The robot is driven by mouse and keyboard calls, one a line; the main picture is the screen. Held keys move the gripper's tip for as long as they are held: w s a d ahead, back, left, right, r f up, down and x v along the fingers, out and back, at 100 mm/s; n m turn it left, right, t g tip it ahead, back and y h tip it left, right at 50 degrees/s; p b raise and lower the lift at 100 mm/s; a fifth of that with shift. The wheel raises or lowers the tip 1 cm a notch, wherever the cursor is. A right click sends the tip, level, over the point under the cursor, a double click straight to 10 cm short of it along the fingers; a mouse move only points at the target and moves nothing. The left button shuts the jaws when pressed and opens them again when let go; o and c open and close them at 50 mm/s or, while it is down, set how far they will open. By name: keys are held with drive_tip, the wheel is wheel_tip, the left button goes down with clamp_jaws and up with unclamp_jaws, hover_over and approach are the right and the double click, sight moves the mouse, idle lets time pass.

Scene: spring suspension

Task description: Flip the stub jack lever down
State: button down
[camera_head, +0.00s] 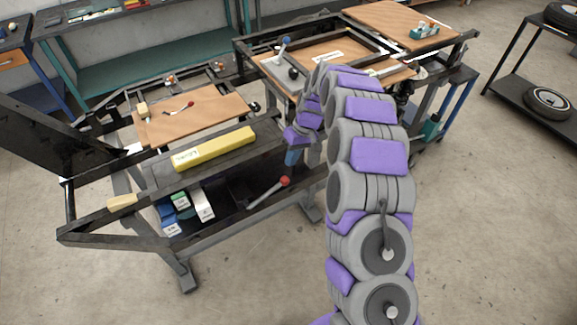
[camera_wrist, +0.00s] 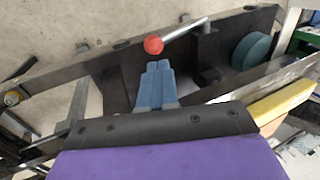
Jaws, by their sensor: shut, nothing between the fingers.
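A metal lever (camera_wrist: 186,29) with a red ball knob (camera_wrist: 153,45) shows in the wrist view, its rod slanting up and right from the knob. In the head view this lever (camera_head: 264,194) sticks out from the lower front of the dark frame, its red knob (camera_head: 285,181) raised at the right end. My gripper (camera_wrist: 158,64) has blue fingers closed together, with nothing between them. The fingertips appear just below the red knob in the wrist view; I cannot tell whether they touch it. In the head view my gripper (camera_head: 293,157) is above the knob, partly hidden by my arm.
A yellow bar (camera_head: 214,149) lies along the frame's top. Blue, green and white blocks (camera_head: 203,205) sit on its lower shelf. The floor in front is clear.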

drive_tip(key=v, duration=0.7)
drive_tip(key=shift+w+r+p, duration=0.15)
drive_tip(key=shift+w+p, duration=0.1)
drive_tip(key=shift+p, duration=0.05)
drive_tip(key=shift+d, duration=0.15)
drive_tip(key=s+d+r+m+b, duration=0.1)
drive_tip(key=s+d+r, duration=0.1)
drive_tip(key=s+r, duration=0.8)
drive_tip(key=s+d+f+m+h+b, duration=0.1)
drive_tip(key=s+d, duration=0.3)
drive_tip(key=s, duration=1.3)
drive_tip(key=s+d+f+m+h+b, duration=0.1)
drive_tip(key=s+d+m, duration=0.3)
drive_tip(key=s, duration=1.4)
drive_tip(key=shift+s+d+f+h, duration=0.2)
drive_tip(key=shift+d+h, duration=0.4)
drive_tip(key=shift+h, duration=0.1)
